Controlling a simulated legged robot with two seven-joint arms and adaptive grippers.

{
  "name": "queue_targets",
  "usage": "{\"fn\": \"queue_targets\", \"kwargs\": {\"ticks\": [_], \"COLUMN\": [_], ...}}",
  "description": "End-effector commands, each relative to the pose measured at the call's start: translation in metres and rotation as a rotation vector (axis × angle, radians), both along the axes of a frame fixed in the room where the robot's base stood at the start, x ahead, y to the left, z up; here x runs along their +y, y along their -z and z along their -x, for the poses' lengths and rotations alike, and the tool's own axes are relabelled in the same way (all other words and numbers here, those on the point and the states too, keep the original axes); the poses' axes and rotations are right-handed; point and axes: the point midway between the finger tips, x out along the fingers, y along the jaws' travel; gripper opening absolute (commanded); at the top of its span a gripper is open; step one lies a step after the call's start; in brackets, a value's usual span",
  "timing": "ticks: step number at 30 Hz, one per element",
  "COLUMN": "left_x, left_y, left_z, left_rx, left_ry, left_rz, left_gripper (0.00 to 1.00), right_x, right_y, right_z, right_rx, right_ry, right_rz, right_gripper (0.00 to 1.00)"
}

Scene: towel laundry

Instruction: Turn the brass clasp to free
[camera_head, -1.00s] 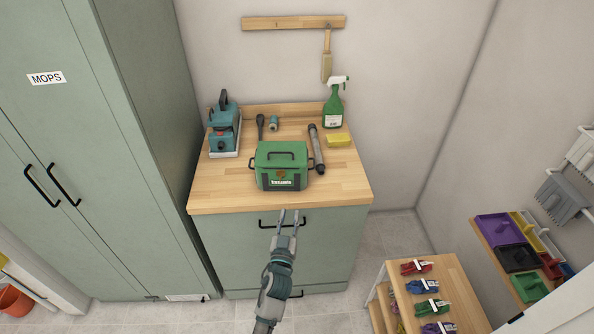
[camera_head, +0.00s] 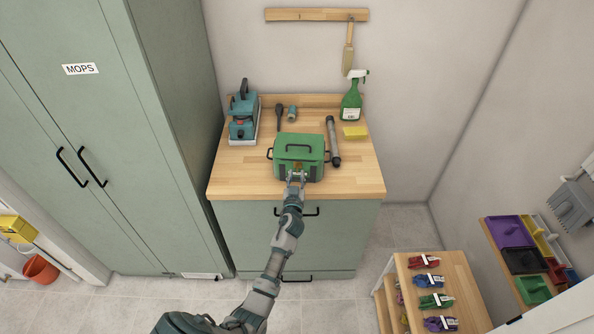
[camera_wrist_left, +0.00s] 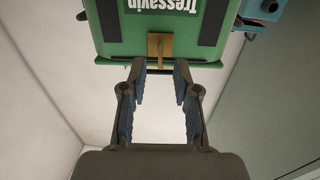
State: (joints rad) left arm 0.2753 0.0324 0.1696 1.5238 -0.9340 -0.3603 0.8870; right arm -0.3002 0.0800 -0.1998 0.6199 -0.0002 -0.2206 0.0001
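A green box (camera_head: 312,143) with a black top handle and black side handles sits near the front of the wooden counter. Its brass clasp (camera_wrist_left: 160,46) shows in the left wrist view on the box's front, beside upside-down white lettering. In the head view the clasp is mostly hidden by my gripper. My left gripper (camera_head: 297,176) is at the box's front; in the left wrist view its fingers (camera_wrist_left: 160,66) are apart, one on each side of the clasp's near end. Whether they touch it I cannot tell. My right gripper is not in view.
On the wooden counter (camera_head: 235,182) stand a teal machine (camera_head: 242,118), a green spray bottle (camera_head: 351,103), a yellow sponge (camera_head: 355,132) and a dark tube (camera_head: 333,140). A tall mops cabinet (camera_head: 110,130) is at left.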

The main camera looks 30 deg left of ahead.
Motion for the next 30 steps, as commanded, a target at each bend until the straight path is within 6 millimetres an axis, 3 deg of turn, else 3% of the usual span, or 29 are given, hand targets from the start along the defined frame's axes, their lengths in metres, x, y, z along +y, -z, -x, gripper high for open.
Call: {"fn": "queue_targets", "kwargs": {"ticks": [6,17,21,30], "left_x": [0.012,0.015,0.014,0.014], "left_y": [0.000,0.000,0.000,0.000], "left_z": [-0.024,-0.028,-0.028,-0.028], "left_rx": [0.000,0.000,0.000,0.003], "left_ry": [-0.001,0.000,0.000,0.000], "left_rz": [-0.001,0.000,0.000,-0.005], "left_gripper": [0.30,0.30,0.00,0.00], "right_x": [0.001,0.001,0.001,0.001], "right_y": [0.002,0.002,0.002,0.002], "right_z": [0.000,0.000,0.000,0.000], "right_rx": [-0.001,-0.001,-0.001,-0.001], "right_ry": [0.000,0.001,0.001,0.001], "right_rz": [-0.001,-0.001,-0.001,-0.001], "right_gripper": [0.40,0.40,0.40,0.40]}}
